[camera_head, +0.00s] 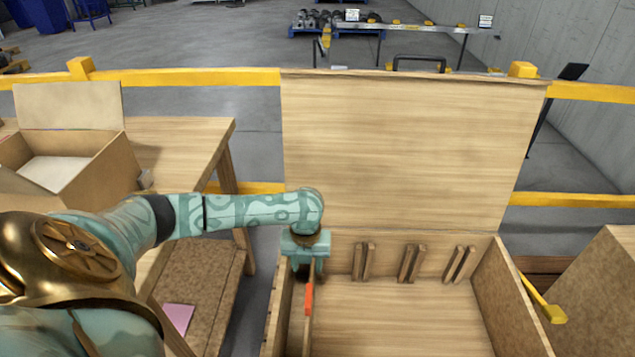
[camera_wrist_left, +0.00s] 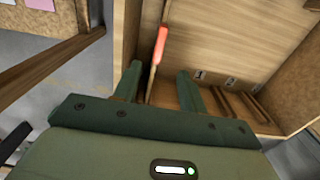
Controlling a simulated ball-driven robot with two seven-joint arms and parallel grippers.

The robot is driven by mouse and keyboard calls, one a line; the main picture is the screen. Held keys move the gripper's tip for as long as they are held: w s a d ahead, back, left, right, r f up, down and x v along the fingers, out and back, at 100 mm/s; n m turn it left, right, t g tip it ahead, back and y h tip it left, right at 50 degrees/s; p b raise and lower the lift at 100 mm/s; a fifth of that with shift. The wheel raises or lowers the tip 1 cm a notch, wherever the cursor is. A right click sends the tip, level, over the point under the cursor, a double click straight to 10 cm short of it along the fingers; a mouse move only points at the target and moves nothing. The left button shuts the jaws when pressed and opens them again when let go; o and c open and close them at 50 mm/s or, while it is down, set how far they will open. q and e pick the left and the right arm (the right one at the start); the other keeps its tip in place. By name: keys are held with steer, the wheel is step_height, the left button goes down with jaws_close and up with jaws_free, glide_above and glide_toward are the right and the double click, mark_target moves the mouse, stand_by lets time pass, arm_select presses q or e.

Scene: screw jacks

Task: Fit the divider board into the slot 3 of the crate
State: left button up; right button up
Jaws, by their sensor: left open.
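The divider board (camera_head: 308,325) stands on edge inside the crate (camera_head: 500,290), close to its left wall, with an orange strip on its top edge. My left gripper (camera_head: 305,272) is over the far end of the board, fingers pointing down. In the left wrist view the gripper (camera_wrist_left: 157,74) is open, and the thin board (camera_wrist_left: 152,84) with its orange strip shows between the two fingers, apparently free of both. Pairs of wooden rails (camera_head: 411,263) line the far wall and form slots. The gripper hides the wall behind it.
The crate's large lid (camera_head: 400,150) stands open upright at the back. A wooden table (camera_head: 185,140) with an open cardboard box (camera_head: 90,165) is at the left. A brown panel (camera_head: 610,285) stands at the right. The crate's middle and right floor is clear.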

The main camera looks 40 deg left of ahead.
mark_target(309, 295)
arm_select(q)
step_height(309, 295, down, 12)
steer(key=b, duration=0.5)
steer(key=shift+r, duration=0.2)
steer(key=f+b, duration=0.2)
steer(key=f, duration=0.1)
steer(key=f+b, duration=0.1)
steer(key=f, duration=0.1)
steer(key=shift+s+d, duration=0.25)
steer(key=shift+d, duration=0.05)
steer(key=shift+r, duration=0.15)
steer(key=shift+c, duration=0.6)
jaws_close()
arm_select(e)
step_height(309, 295, down, 8)
steer(key=s+g, duration=0.1)
steer(key=s, duration=0.1)
steer(key=shift+s+d+r, duration=0.2)
steer(key=shift+d, duration=0.1)
steer(key=shift+a, duration=0.15)
